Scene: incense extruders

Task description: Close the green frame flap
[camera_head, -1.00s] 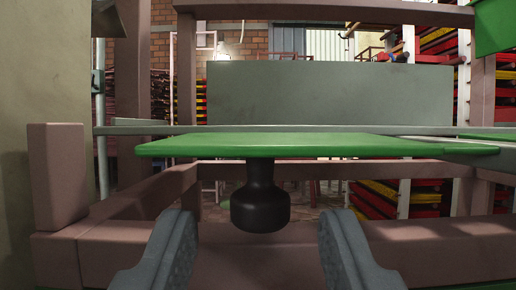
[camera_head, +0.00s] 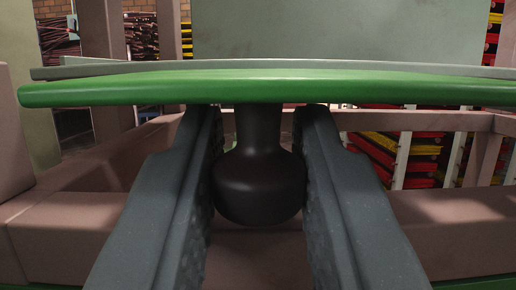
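The green flap (camera_head: 270,87) shows nearly edge-on as a wide, level panel across the upper part of the view. A black knob-shaped handle (camera_head: 258,185) hangs from the middle of its underside. My gripper (camera_head: 257,118) is below the flap, with one grey finger on each side of the handle. The fingers' inner faces appear to press on the handle's wide lower part. The fingertips reach up close to the flap's underside. The flap's top surface is mostly hidden at this angle.
A grey-green rail (camera_head: 270,67) runs just behind the flap, with a grey-green upright panel (camera_head: 330,30) beyond it. A brownish-pink beam (camera_head: 100,240) lies below, with a block (camera_head: 12,150) at the left. Racks with red and yellow trays (camera_head: 400,160) stand behind.

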